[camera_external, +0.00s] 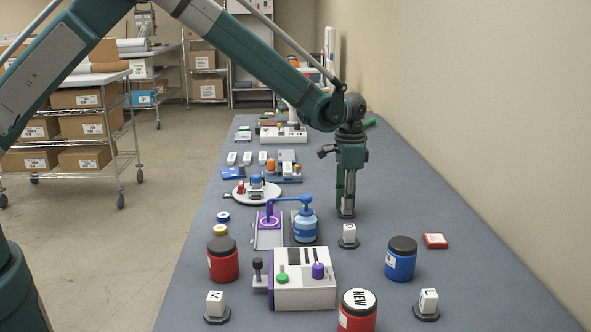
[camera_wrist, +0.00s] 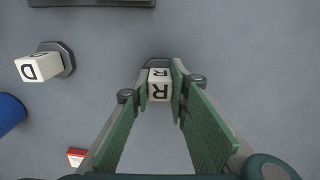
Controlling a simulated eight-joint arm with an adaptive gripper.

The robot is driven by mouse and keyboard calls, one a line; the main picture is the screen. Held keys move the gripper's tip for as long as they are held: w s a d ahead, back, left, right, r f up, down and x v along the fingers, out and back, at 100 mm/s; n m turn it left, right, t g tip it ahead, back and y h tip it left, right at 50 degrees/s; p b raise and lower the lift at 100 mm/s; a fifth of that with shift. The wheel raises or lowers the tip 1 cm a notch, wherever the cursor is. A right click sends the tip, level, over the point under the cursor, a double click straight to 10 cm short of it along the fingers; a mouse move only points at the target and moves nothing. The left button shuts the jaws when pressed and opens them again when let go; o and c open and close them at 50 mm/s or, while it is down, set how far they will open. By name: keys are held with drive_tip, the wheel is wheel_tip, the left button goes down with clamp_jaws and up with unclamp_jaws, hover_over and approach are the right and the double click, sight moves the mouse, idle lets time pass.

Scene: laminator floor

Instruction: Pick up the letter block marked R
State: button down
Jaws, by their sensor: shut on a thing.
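The white letter block marked R (camera_wrist: 159,88) sits between the fingers of my gripper (camera_wrist: 160,84) in the wrist view. The green finger pads are closed against its two sides. A dark base (camera_wrist: 158,63) shows at the block's far edge; I cannot tell whether the block still touches it. In the external view my gripper (camera_external: 347,213) points straight down, low over the grey table, and its fingers hide the R block.
A block marked D (camera_wrist: 38,67) on a dark base stands close by; it also shows in the external view (camera_external: 349,233). Blocks marked M (camera_external: 214,302) and L (camera_external: 428,300) stand nearer the camera. A blue jar (camera_external: 400,262) and a red-and-white item (camera_external: 435,241) are to the right.

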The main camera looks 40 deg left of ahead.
drive_tip(key=shift+r, duration=5)
